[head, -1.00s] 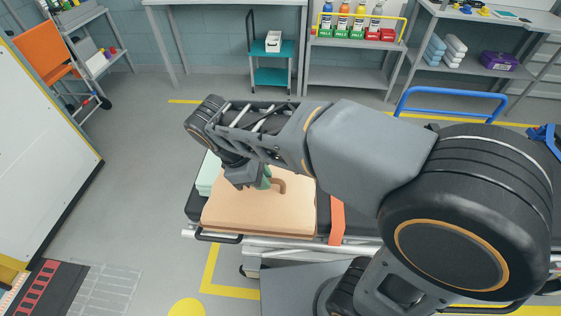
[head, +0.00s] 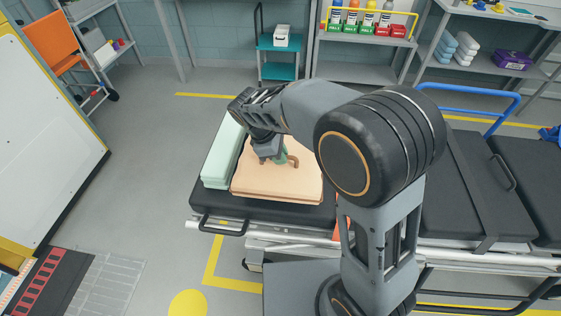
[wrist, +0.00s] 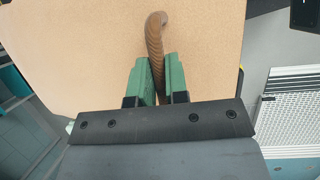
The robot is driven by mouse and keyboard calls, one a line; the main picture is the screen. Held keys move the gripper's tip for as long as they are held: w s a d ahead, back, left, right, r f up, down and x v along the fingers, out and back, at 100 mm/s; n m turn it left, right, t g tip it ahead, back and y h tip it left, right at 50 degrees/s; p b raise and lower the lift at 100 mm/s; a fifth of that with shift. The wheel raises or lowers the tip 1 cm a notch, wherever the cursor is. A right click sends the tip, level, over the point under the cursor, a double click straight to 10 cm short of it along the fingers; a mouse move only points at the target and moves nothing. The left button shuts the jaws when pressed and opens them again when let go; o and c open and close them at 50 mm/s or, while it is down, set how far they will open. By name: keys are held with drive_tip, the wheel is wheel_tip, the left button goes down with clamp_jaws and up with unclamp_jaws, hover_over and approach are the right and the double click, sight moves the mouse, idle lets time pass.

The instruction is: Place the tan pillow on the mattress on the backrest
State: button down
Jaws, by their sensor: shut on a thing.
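The tan pillow (head: 270,181) is a flat slab with a brown handle on top. In the head view it is over the left end of the black mattress (head: 262,209) on the stretcher. I cannot tell if it rests on the mattress or hangs just above. My gripper (head: 276,160) is above the pillow, its green fingers shut on the handle. In the wrist view my gripper (wrist: 159,70) pinches the curved brown handle (wrist: 155,35), and the tan pillow (wrist: 90,45) fills much of the picture.
A mint-green flat block (head: 222,158) lies on the mattress left of the pillow. An orange strap (head: 341,230) shows beside my arm. A blue rail (head: 470,92) stands at the stretcher's far side. Shelves and a teal cart (head: 279,65) stand behind.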

drive_tip(key=shift+w+d+f, duration=0.15)
drive_tip(key=shift+w+f, duration=0.05)
drive_tip(key=shift+f, duration=0.2)
wheel_tip(320, 180, down, 3)
drive_tip(key=shift+w+f+b, duration=0.1)
drive_tip(key=shift+b, duration=0.2)
drive_tip(key=c, duration=1.1)
unclamp_jaws()
drive_tip(key=p+v, duration=0.2)
drive_tip(key=v, duration=1)
drive_tip(key=s+d+m+t+y, duration=0.1)
drive_tip(key=s+d+m, duration=0.3)
drive_tip(key=d+m, duration=0.1)
drive_tip(key=s+d+f+m+t+y, duration=0.1)
drive_tip(key=s+d+m+y, duration=0.1)
drive_tip(key=s+d+m, duration=0.2)
drive_tip(key=s+d+m+t+y, duration=0.1)
drive_tip(key=s+d+m, duration=0.3)
drive_tip(key=d, duration=0.5)
drive_tip(key=shift+s+f+m+y, duration=0.1)
drive_tip(key=shift+s+m+y, duration=0.05)
drive_tip(key=shift+m, duration=0.55)
drive_tip(key=shift+s+f+m+y, duration=0.1)
drive_tip(key=shift+m+y, duration=0.05)
drive_tip(key=shift+m, duration=0.55)
